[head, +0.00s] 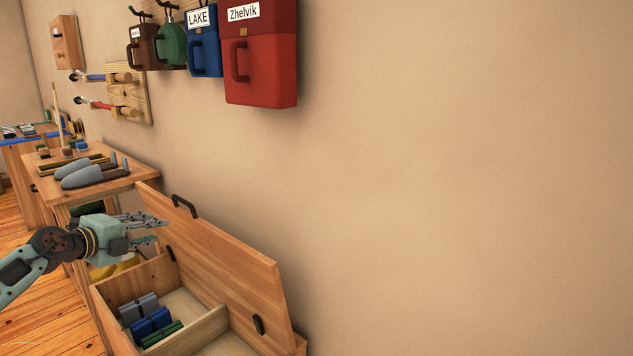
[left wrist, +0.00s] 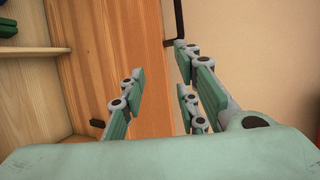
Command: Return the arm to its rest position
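My left gripper (head: 150,232) is above the left end of an open wooden chest (head: 224,250), in front of its raised lid. In the left wrist view the fingers of my left gripper (left wrist: 160,98) stand apart with nothing between them. The lid's wooden surface (left wrist: 120,60) and a dark handle (left wrist: 180,25) show beyond the fingers. I cannot tell whether the fingers touch the lid. My right gripper is in neither view.
The chest holds grey, blue and green rolled items (head: 150,322) in its left compartment. A wooden table with grey slippers (head: 88,174) stands behind on the left. Labelled bags, one red (head: 262,75), hang on the wall. The space before the right wall is clear.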

